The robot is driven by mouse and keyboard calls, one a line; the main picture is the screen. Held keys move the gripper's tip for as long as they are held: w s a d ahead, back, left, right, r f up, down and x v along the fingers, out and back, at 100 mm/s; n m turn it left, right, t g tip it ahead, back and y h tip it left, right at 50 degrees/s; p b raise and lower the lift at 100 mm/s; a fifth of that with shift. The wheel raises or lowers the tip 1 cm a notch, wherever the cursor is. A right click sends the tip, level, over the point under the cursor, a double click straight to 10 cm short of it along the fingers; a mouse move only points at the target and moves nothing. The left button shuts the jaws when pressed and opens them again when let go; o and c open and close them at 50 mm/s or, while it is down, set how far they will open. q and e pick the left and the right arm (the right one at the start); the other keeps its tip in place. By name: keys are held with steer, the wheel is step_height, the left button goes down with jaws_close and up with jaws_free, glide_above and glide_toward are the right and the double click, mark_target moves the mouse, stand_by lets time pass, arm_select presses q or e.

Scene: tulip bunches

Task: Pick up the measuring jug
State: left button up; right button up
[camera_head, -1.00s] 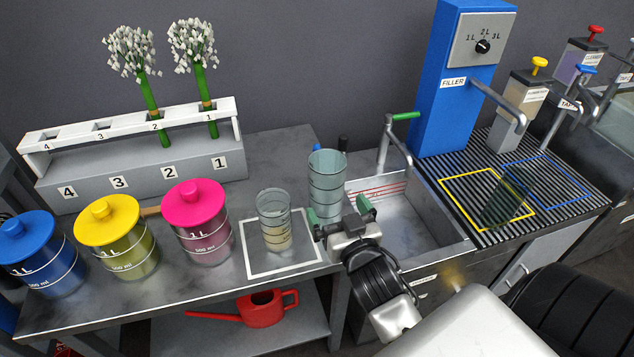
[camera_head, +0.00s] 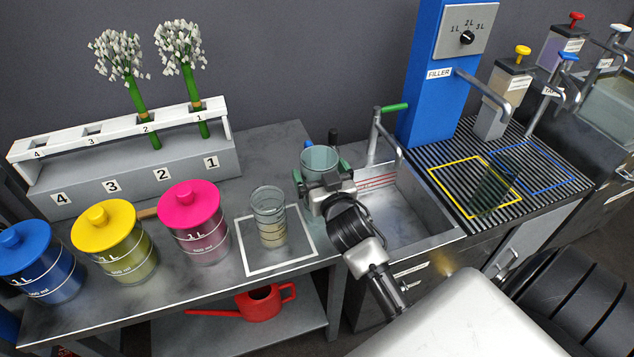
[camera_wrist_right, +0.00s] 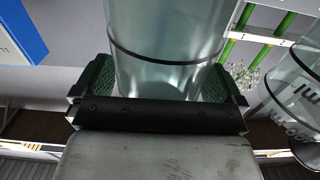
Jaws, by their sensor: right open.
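The clear greenish jug (camera_head: 320,158) with dark ring lines stands upright at the table's right end, beside the sink. My right gripper (camera_head: 321,180) is open at it, with one green-padded finger on each side. In the right wrist view the jug (camera_wrist_right: 165,60) stands between the two open pads (camera_wrist_right: 160,85); I cannot tell whether they touch it. Its lower part is hidden behind the gripper in the head view. A second clear marked vessel (camera_head: 270,215), with pale contents low in it, stands in a white square outline to the left. My left gripper is not in view.
Blue (camera_head: 38,262), yellow (camera_head: 113,240) and pink-lidded (camera_head: 194,222) canisters line the table's left. The sink (camera_head: 405,215), blue filler (camera_head: 437,80) and striped grate (camera_head: 540,180) with a dark transparent vessel (camera_head: 490,192) are right.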

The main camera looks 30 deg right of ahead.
steer(key=shift+w, duration=0.25)
steer(key=shift+s, duration=0.1)
steer(key=c, duration=1.6)
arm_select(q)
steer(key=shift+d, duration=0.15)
arm_select(e)
steer(key=shift+r, duration=0.15)
steer(key=shift+c, duration=0.5)
